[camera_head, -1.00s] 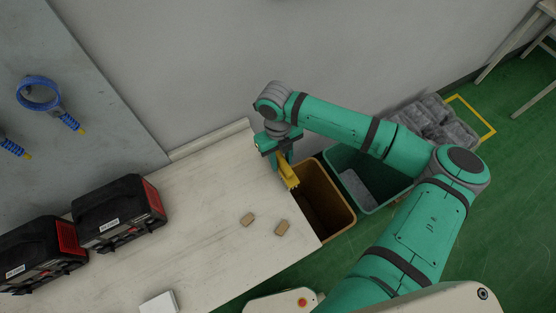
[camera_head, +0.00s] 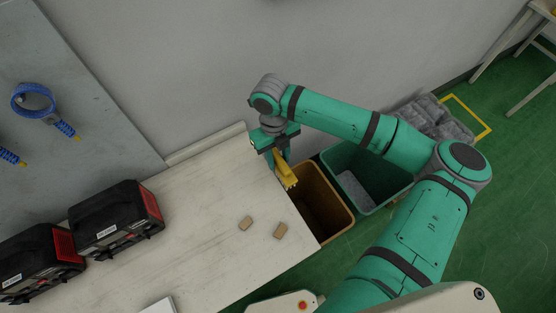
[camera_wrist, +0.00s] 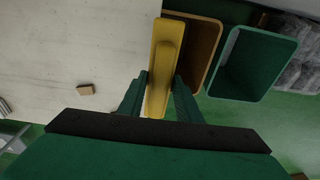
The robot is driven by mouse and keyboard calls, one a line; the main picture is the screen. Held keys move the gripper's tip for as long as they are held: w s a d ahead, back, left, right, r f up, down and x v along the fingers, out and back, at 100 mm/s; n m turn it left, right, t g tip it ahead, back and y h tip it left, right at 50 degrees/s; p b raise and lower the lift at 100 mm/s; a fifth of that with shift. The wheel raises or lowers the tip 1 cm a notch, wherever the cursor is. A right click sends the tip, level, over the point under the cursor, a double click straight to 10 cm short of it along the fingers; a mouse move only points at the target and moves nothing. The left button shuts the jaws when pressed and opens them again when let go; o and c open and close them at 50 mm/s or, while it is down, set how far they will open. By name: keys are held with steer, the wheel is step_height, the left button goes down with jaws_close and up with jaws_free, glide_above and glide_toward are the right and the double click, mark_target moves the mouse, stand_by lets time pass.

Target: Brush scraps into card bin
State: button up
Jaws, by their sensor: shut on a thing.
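My gripper (camera_head: 279,157) is shut on a yellow brush (camera_head: 286,176) at the right edge of the workbench. The brush also shows between the fingers in the wrist view (camera_wrist: 164,68), pointing away from the wrist. One scrap shows in the wrist view (camera_wrist: 86,90). The brown bin (camera_head: 337,229) stands against the bench's right edge, below the brush. Its visible inside looks dark; I cannot tell its contents.
A green bin (camera_head: 373,207) with grey material stands right of the brown bin. Grey bundles (camera_head: 436,118) lie behind it. Two black-and-red cases (camera_head: 115,217) stand on the left of the bench (camera_head: 200,200).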

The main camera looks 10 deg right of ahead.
steer(key=shift+r, duration=1.9)
